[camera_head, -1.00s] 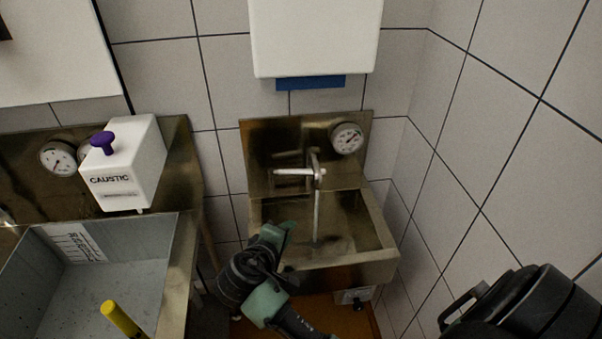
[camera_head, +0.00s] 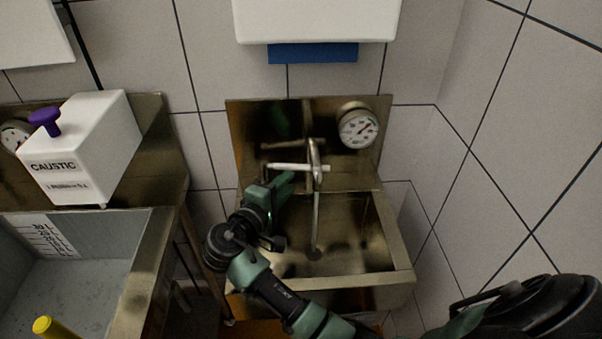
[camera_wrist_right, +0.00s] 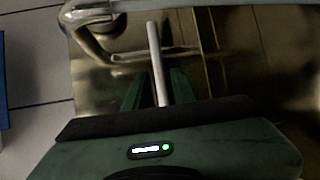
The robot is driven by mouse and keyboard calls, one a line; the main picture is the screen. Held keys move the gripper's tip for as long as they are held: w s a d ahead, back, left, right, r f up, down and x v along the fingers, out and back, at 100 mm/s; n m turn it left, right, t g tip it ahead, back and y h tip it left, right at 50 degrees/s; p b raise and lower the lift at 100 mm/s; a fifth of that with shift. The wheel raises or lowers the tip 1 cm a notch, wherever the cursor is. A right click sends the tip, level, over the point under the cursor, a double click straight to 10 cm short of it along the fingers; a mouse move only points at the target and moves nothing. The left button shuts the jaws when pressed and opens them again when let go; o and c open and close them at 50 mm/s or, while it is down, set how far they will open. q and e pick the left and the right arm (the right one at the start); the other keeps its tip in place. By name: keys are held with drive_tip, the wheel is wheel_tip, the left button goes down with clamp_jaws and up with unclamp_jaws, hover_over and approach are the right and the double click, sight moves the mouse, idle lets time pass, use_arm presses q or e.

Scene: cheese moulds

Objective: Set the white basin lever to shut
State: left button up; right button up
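The white lever (camera_head: 288,167) sticks out to the left from the tap over the steel basin (camera_head: 398,240). In the right wrist view the lever (camera_wrist_right: 155,55) is a pale rod reaching toward my gripper. My right gripper (camera_head: 287,181) is just left of and below the lever in the head view. In the wrist view its two green fingers (camera_wrist_right: 156,90) are apart, with the lever's end between them and a gap on each side. A thin pale stream (camera_head: 315,225) runs from the tap to the drain. My left gripper is out of view.
A round gauge (camera_head: 358,128) is on the backsplash right of the tap. A white box with a blue underside (camera_head: 315,20) hangs above. Left are a white CAUSTIC dispenser (camera_head: 85,150) with a purple knob and a larger sink (camera_head: 100,255). A tiled wall closes the right.

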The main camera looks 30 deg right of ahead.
sight(301, 169)
drive_tip(key=p+x, duration=0.1)
drive_tip(key=x, duration=0.5)
drive_tip(key=shift+w+d+r, duration=0.1)
drive_tip(key=shift+d+r, duration=0.05)
drive_tip(key=shift+d, duration=0.1)
clamp_jaws()
idle(1.2)
